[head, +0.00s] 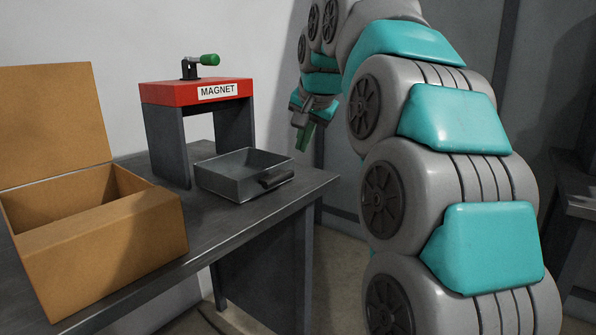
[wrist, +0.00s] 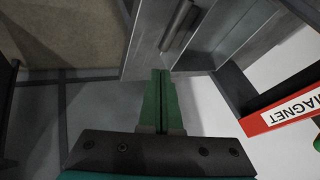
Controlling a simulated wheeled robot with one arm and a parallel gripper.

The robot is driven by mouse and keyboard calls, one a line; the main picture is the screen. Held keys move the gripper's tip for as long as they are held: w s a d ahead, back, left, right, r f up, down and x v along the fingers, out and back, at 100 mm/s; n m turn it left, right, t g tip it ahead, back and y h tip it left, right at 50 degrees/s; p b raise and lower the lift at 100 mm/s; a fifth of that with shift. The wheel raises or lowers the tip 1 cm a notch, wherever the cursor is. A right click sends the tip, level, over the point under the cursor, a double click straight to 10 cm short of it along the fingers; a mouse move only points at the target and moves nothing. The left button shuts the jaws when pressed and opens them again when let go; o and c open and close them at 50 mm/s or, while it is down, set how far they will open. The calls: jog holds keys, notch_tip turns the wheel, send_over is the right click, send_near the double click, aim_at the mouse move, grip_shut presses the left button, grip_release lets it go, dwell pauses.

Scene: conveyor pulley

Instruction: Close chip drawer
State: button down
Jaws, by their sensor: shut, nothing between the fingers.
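The chip drawer (head: 245,176) is an open grey metal tray with a dark handle (head: 275,179) on its front. It sits on the dark table, pulled out from under the red-topped magnet stand (head: 196,93). In the wrist view the drawer (wrist: 205,35) is at the top, with its handle (wrist: 178,27) near the upper middle. My gripper (head: 306,140) is to the right of the drawer and above it in the head view, beyond the table edge. In the wrist view the green fingers (wrist: 161,75) are together, empty, pointing toward the drawer. Whether they touch it I cannot tell.
A brown box (head: 95,215) with its lid raised stands at the left of the table (head: 225,240). A green-knobbed lever (head: 208,60) tops the magnet stand. A wall is close behind. Another dark bench (head: 578,195) is at the far right.

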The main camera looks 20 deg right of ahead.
jog(key=shift+m, duration=0.6)
jog(key=w+d+f, duration=0.1)
jog(key=f, duration=0.1)
jog(key=w+d+f, duration=0.1)
jog(key=w+f, duration=0.1)
jog(key=f, duration=0.1)
jog(key=w+d+f, duration=0.1)
jog(key=d+f, duration=0.1)
jog(key=shift+w+f, duration=0.15)
jog(key=shift+f, duration=0.25)
jog(key=w, duration=0.1)
jog(key=w+a, duration=0.1)
jog(key=w+p, duration=0.1)
jog(key=shift+a+f, duration=0.2)
jog(key=shift+f, duration=0.1)
jog(key=shift+w+a, duration=0.3)
jog(key=shift+w, duration=0.15)
